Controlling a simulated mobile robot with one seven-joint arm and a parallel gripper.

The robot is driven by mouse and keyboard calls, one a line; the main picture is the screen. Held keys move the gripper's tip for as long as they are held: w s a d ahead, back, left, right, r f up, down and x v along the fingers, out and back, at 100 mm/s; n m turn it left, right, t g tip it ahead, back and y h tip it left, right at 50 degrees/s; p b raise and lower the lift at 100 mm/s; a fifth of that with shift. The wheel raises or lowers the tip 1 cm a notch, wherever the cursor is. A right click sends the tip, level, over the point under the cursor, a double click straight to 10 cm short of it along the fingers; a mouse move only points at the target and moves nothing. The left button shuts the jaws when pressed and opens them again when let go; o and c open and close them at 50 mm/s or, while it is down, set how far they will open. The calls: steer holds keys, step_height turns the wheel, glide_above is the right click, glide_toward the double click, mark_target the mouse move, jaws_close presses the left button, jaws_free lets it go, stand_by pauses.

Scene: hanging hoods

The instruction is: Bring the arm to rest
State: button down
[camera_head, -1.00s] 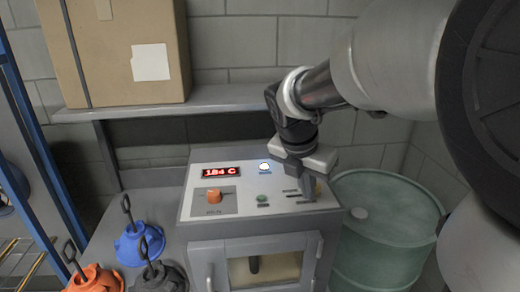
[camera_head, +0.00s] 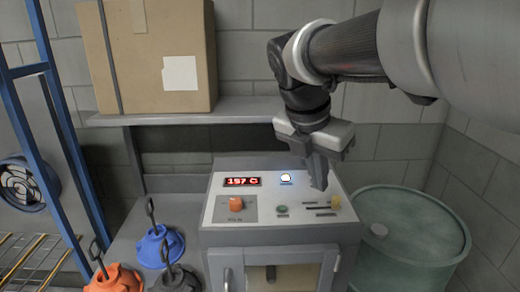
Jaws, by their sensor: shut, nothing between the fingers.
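My gripper (camera_head: 318,183) is shut and empty. It points down just above the right part of the control panel (camera_head: 262,207) on the grey oven. My arm comes in from the upper right. I cannot tell whether the fingertips touch the panel.
A cardboard box (camera_head: 150,60) stands on a shelf (camera_head: 190,114) behind. Blue (camera_head: 160,246), orange (camera_head: 113,280) and dark (camera_head: 177,280) hoods with hooks stand at lower left. A green drum (camera_head: 415,235) stands right of the oven. A blue rack (camera_head: 65,120) is at left.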

steer(key=s+f+m+t+y, duration=0.1)
steer(key=s+f+m, duration=0.2)
steer(key=s+m, duration=0.4)
steer(key=s+f+m+t+y, duration=0.1)
steer(key=s+m, duration=0.6)
steer(key=m, duration=1.3)
step_height(320, 180, down, 2)
steer(key=shift+s+f+y, duration=0.1)
steer(key=shift+s+y, duration=0.3)
steer(key=shift+y, duration=0.2)
